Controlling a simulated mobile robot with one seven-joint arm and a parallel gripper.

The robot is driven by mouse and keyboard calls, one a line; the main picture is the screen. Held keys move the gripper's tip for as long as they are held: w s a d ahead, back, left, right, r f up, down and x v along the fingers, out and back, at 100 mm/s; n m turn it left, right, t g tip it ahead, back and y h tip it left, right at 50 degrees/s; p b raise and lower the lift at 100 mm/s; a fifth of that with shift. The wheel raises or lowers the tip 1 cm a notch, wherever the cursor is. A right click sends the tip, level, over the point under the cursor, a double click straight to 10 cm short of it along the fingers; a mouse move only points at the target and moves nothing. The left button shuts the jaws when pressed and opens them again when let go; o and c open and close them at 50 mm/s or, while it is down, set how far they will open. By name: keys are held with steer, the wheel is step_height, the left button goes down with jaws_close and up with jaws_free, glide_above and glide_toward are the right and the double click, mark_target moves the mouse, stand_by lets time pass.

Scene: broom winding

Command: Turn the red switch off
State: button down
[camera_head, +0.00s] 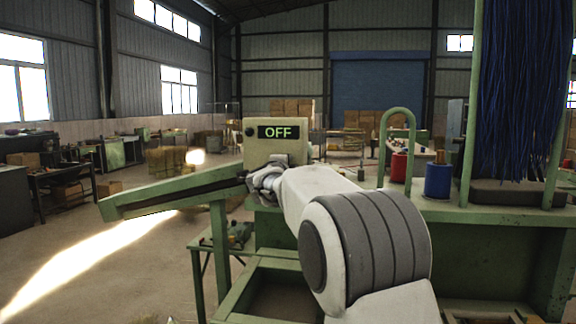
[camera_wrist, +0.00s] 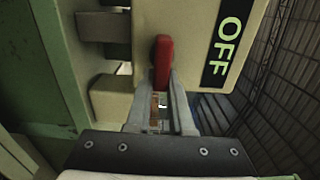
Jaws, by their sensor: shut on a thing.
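The red switch (camera_wrist: 162,62) is a small upright red lever on a cream switch box, seen in the wrist view. My gripper (camera_wrist: 162,88) has its fingertips on either side of the lever's lower part and is shut on it. In the head view, the switch box (camera_head: 277,138) stands on the green machine with a black label reading OFF (camera_head: 279,132). The label also shows at the right in the wrist view (camera_wrist: 229,37). In the head view my arm reaches to the box, and the lever is hidden behind my wrist.
The green machine bench (camera_head: 480,212) spans the right side. It carries a red spool (camera_head: 399,167), a blue spool (camera_head: 438,181) and hanging dark blue bristles (camera_head: 525,90). A green sloped arm (camera_head: 165,193) juts left from the machine. Open floor lies at the left.

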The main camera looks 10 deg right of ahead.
steer(key=c, duration=0.8)
jaws_free()
steer(key=b+v, duration=0.1)
steer(key=v, duration=1.6)
steer(key=shift+s+b, duration=0.25)
steer(key=shift+b, duration=0.1)
